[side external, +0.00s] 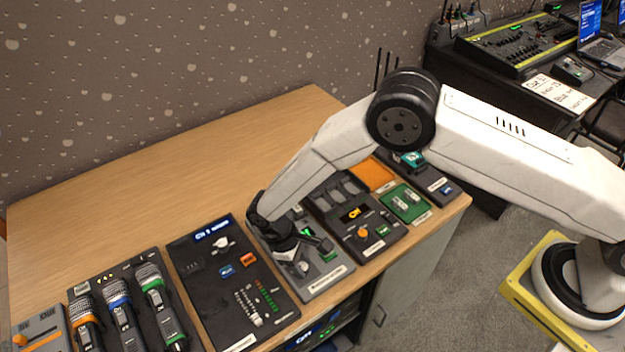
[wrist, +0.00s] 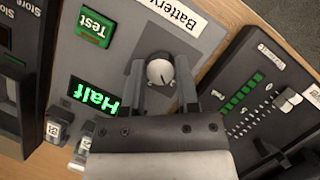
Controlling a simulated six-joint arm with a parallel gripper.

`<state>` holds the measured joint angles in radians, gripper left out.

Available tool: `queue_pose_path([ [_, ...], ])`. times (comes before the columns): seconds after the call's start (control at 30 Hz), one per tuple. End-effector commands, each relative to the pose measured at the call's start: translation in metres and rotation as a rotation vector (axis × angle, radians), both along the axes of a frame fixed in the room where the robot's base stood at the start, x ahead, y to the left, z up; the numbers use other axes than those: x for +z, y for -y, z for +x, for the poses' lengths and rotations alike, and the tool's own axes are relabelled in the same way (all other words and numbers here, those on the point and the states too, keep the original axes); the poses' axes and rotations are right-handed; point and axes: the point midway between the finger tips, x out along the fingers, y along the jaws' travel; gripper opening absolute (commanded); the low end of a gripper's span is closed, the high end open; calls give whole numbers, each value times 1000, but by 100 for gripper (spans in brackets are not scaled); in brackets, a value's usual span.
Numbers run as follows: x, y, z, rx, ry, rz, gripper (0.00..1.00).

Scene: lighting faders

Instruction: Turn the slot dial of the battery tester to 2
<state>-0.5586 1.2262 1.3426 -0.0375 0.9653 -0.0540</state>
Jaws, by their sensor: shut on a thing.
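The battery tester (side external: 333,277) is a grey panel near the front edge of the table. In the wrist view its grey face (wrist: 118,30) carries a green Test button (wrist: 95,27) and a lit green display reading "Half" (wrist: 95,96). The slot dial (wrist: 160,71) is a round white knob with a dark pointer mark. It also shows in the side view (side external: 303,268). My gripper (wrist: 163,84) points down at the panel, its fingers shut on the dial from both sides. I cannot read any numbers around the dial.
A black fader panel (side external: 200,275) stands to the left, with several microphones beyond it. A black charger panel (side external: 340,238) and a green tray (side external: 420,212) stand to the right. The back of the wooden table (side external: 180,170) is clear.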

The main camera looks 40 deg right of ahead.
Motion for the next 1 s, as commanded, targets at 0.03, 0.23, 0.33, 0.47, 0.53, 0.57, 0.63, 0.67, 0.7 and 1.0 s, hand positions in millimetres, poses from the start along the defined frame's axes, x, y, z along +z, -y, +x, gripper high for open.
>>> queue_pose_path([
  [0.03, 0, 0, 1, -32, 2, 1, 0],
  [0.23, 1, 1, 2, -196, 2, 1, 0],
  [0.33, 1, 1, 2, -290, 2, 1, 0],
  [0.47, 1, 2, 2, -413, 2, 1, 0],
  [0.53, 1, 2, 2, -480, 2, 2, 0],
  [0.57, 1, 2, 2, -508, 3, 1, 0],
  [0.63, 1, 2, 2, -573, 3, 1, 0],
  [0.67, 1, 2, 2, -599, 2, 2, 0],
  [0.7, 1, 2, 2, -634, 3, 2, 0],
  [1.0, 1, 3, 2, -830, 4, 3, 0],
])
